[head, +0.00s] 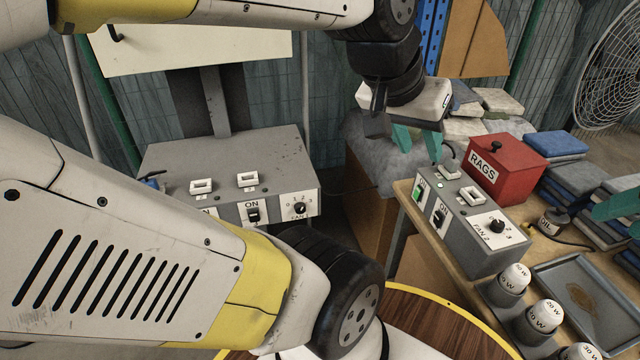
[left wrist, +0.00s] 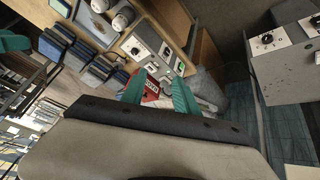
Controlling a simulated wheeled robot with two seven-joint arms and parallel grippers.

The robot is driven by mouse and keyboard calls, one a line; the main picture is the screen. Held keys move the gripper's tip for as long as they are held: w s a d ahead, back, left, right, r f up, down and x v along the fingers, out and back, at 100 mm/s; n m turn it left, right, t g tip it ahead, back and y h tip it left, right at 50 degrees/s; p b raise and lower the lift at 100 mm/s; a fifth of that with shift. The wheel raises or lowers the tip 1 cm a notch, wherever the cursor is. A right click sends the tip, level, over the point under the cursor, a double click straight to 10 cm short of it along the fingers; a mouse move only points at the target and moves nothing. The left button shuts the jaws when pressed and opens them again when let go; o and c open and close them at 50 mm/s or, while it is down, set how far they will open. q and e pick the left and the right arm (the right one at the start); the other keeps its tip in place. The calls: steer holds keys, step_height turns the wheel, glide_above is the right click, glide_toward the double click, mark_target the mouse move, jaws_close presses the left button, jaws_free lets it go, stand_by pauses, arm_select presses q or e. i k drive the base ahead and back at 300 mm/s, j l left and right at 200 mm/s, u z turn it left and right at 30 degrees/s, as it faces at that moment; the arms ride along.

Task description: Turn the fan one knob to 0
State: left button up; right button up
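The fan one knob (head: 299,208) is a black dial on the white front plate of a grey control box (head: 285,160) at the left. Its label is partly readable, and its pointer setting is too small to tell. In the left wrist view the knob (left wrist: 267,39) shows on the box at the right. My left gripper (head: 415,138) is open and empty, its teal fingers pointing down, right of this box and apart from the knob. Its fingers also show in the left wrist view (left wrist: 158,92). My right gripper (head: 618,208) is partly cut off at the right edge; its teal fingers look apart.
A second grey box (head: 470,243) with a FAN 2 knob (head: 497,226) stands on the wooden table, beside a red RAGS box (head: 502,165). My arm crosses the left foreground.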

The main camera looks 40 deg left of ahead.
mark_target(300, 208)
steer(key=u, duration=1.6)
steer(key=k+j+z, duration=0.3)
steer(key=j, duration=0.2)
steer(key=k+j+z, duration=0.25)
steer(key=k+j, duration=0.15)
steer(key=j, duration=0.1)
